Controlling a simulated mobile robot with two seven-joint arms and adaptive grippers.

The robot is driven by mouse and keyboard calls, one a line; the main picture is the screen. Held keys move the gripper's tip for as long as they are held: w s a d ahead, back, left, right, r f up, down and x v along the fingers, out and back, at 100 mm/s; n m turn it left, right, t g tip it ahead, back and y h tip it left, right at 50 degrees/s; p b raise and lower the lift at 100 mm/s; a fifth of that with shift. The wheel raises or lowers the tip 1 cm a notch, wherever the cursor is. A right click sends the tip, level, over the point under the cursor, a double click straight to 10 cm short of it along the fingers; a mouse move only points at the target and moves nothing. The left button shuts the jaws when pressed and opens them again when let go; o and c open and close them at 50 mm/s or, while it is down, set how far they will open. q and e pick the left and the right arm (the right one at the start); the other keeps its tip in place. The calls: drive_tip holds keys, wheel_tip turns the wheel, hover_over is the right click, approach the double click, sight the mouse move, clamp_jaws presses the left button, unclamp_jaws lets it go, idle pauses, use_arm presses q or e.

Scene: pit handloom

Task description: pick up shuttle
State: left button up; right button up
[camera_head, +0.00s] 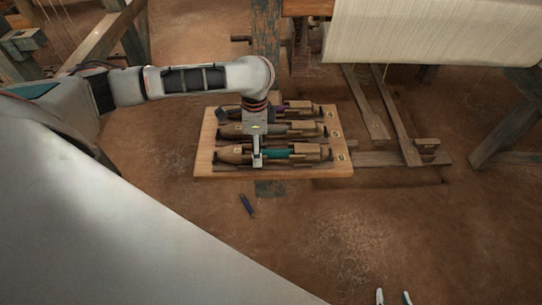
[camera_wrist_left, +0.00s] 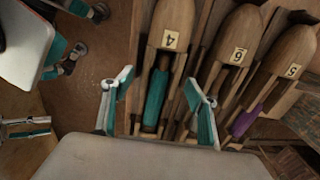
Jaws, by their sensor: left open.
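Three wooden shuttles lie side by side on a wooden board (camera_head: 203,160). The front one, with a teal bobbin (camera_head: 285,152), carries a 4 label in the left wrist view (camera_wrist_left: 157,90). The middle shuttle (camera_head: 308,131) is labelled 6 (camera_wrist_left: 229,60). The back one, with a purple bobbin, is labelled 5 (camera_wrist_left: 285,65). My left gripper (camera_head: 257,160) points down at the teal shuttle; in its wrist view (camera_wrist_left: 160,98) the open fingers stand either side of that shuttle. Contact cannot be told. My right gripper (camera_head: 393,298) shows only its fingertips, apart and empty, at the bottom edge.
The loom, with a roll of pale cloth (camera_head: 430,32), stands behind and right of the board. Wooden treadles (camera_head: 385,115) lie right of it, near a slanted post (camera_head: 505,130). A small dark object (camera_head: 246,205) lies on the floor in front. The brown floor at front right is clear.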

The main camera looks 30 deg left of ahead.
use_arm(q)
drive_tip(key=c, duration=1.4)
drive_tip(key=shift+r, duration=0.1)
wheel_tip(320, 180, up, 20)
drive_tip(key=p, duration=0.6)
